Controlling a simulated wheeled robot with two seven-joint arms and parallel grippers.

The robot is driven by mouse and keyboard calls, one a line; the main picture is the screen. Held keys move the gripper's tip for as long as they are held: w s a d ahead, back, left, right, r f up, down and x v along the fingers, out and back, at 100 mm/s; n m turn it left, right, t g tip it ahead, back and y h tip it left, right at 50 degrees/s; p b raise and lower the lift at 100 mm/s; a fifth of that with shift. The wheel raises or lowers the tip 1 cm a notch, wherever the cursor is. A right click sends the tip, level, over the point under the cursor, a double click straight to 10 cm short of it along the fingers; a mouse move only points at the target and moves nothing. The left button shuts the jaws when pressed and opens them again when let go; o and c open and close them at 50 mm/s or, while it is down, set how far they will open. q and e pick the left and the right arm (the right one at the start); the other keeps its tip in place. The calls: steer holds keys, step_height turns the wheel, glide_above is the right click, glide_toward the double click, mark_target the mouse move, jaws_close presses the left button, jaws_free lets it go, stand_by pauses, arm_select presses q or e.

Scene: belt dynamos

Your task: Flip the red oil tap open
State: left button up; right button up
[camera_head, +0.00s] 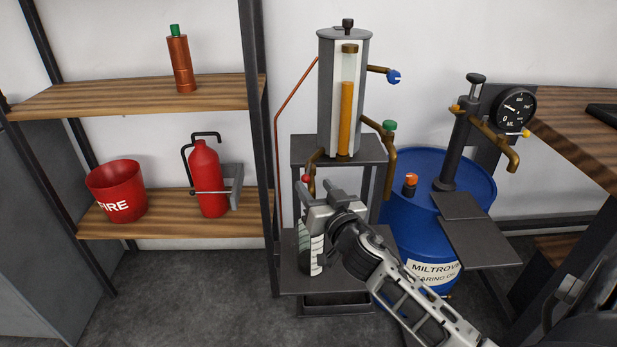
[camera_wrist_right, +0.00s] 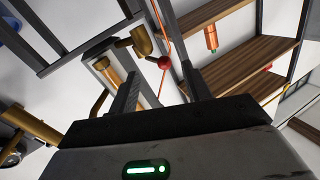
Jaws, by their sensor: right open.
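The red oil tap is a small red ball knob (camera_head: 307,179) on a brass pipe at the lower left of the grey oil cylinder (camera_head: 326,100). The red knob also shows in the right wrist view (camera_wrist_right: 164,62), beyond my fingers and roughly between them. My right gripper (camera_head: 315,188) is open and empty, just below and in front of the tap. In the wrist view its two fingers (camera_wrist_right: 162,85) stand apart; I cannot tell if either touches the knob. A bottle with dark contents (camera_head: 311,250) stands below, partly hidden by my gripper. My left gripper is not in view.
The grey stand (camera_head: 340,150) carries the cylinder, with a blue tap (camera_head: 393,77) and a green tap (camera_head: 390,125) on its right. A blue oil drum (camera_head: 400,190) stands to the right. Shelves at left hold a red bucket (camera_head: 117,190) and an extinguisher (camera_head: 207,180).

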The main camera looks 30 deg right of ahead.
mark_target(310, 180)
steer(key=shift+w+d, duration=0.2)
steer(key=shift+w, duration=0.95)
steer(key=shift+w+d, duration=0.2)
steer(key=shift+w, duration=0.9)
